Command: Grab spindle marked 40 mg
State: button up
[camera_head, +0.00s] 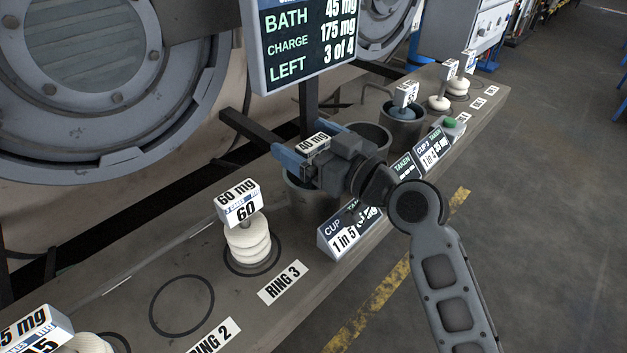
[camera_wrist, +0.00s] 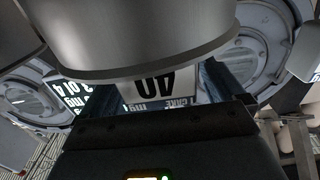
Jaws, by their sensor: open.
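The 40 mg spindle shows by its white tag (camera_head: 312,142) in the head view, above a grey cup (camera_head: 303,190) beside the sign reading "1 in 5". Its lower part is hidden by the cup and my gripper. My gripper (camera_head: 309,148) is open, with one blue finger on each side of the tag. In the wrist view the tag (camera_wrist: 155,88) appears upside down, reading 40, between the two fingers (camera_wrist: 158,92). Whether the fingers touch it I cannot tell.
A 60 mg spindle (camera_head: 248,240) with white discs stands on ring 3. Another tagged spindle (camera_head: 85,343) is at bottom left. An empty-looking cup (camera_head: 365,140) and a cup with a blue load (camera_head: 403,112) stand behind. The ring outline (camera_head: 181,305) is bare. A display (camera_head: 300,40) hangs above.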

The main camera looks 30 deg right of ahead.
jog(key=shift+w, duration=0.25)
jog(key=shift+c, duration=0.4)
jog(key=c, duration=1.5)
jog(key=shift+r, duration=0.1)
jog(key=shift+c, duration=0.2)
